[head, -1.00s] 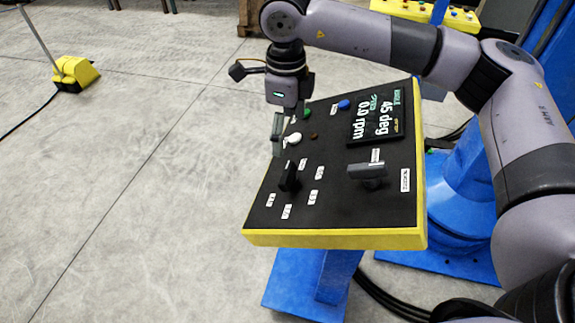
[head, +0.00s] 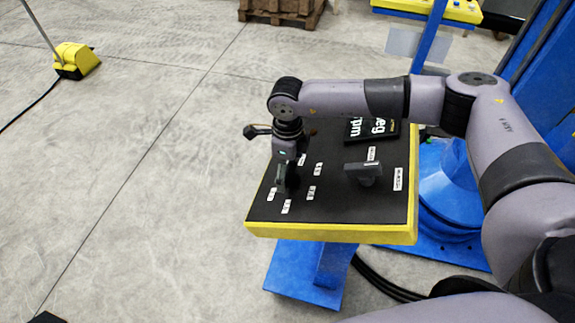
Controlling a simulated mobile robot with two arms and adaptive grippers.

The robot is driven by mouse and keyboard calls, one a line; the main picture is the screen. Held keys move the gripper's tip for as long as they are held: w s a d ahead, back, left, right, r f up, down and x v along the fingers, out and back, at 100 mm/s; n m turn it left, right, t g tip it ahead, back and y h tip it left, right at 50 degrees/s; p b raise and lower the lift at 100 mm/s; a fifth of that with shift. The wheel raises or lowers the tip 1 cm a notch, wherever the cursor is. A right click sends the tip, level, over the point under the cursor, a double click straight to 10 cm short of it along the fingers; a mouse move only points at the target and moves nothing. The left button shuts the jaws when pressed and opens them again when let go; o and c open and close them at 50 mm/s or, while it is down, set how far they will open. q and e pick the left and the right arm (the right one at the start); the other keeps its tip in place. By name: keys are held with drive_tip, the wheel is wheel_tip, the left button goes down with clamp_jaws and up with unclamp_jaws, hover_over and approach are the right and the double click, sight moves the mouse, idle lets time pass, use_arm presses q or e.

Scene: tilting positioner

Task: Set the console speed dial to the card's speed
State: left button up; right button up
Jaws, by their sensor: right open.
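The console (head: 345,218) is a black sloping panel with a yellow edge on a blue stand. A grey knob (head: 363,172) is on its right half, with a white label above it and another to its right. A black knob on its left half, ringed by small white labels (head: 318,169), is now mostly hidden by my right gripper. My right gripper (head: 286,180) is open, pointing down at that black knob; I cannot tell whether its fingers touch it. My left gripper is out of view. Label text is too small to read.
A blue column (head: 428,35) and a yellow button box (head: 455,10) stand behind the console. A yellow pedal (head: 76,60) with a cable lies on the floor at far left. A wooden pallet (head: 282,12) is at the back.

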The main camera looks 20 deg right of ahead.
drive_tip(key=shift+c, duration=1.4)
drive_tip(key=c, duration=0.9)
drive_tip(key=shift+o, duration=0.2)
